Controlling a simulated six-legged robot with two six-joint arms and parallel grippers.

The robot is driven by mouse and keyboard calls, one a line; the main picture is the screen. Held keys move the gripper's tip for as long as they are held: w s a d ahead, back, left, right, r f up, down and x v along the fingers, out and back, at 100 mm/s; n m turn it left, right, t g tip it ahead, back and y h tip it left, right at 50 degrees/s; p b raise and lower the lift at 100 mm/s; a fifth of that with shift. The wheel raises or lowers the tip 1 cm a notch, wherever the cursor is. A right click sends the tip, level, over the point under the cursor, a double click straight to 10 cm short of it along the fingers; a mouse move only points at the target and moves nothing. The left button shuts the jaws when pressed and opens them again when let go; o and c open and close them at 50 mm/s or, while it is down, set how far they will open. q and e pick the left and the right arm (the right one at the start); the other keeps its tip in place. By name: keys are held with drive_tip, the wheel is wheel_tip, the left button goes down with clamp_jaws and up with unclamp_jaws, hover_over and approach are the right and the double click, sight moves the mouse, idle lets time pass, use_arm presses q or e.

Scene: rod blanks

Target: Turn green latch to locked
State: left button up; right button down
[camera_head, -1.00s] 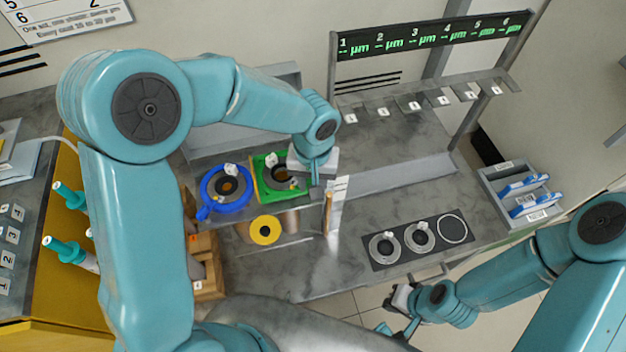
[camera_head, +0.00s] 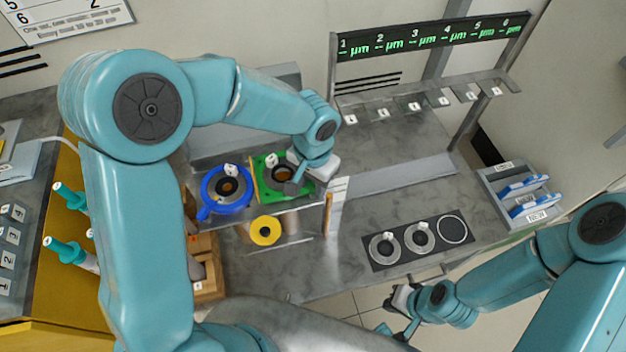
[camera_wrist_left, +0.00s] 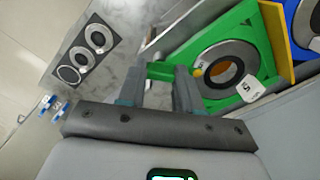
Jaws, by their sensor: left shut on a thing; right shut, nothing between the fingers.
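The green square fixture (camera_head: 270,163), with a dark ring and copper-coloured centre, stands beside the blue round one on the raised shelf. It also fills the upper right of the left wrist view (camera_wrist_left: 258,52). Its green latch (camera_wrist_left: 160,70) sticks out from the fixture's side between my left fingers. My left gripper (camera_head: 294,186) is shut on this latch; in the left wrist view the fingers (camera_wrist_left: 158,82) sit either side of it. The head view mostly hides the latch behind the gripper. My right gripper (camera_head: 392,328) is shut and empty, low at the bench's front edge.
The blue round fixture (camera_head: 209,206) is just left of the green one. A yellow ring (camera_head: 265,230) lies below them. A dark plate (camera_head: 383,264) with rings lies front right. A grey bin (camera_head: 489,183) with blue-handled items stands at the right. The bench middle is clear.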

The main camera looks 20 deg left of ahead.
sight(313, 185)
use_arm(q)
drive_tip(key=shift+w+r, duration=0.1)
drive_tip(key=o, duration=1)
drive_tip(key=shift+o, duration=0.2)
wheel_tip(313, 185, up, 16)
drive_tip(key=p, duration=0.2)
drive_tip(key=shift+r, duration=0.15)
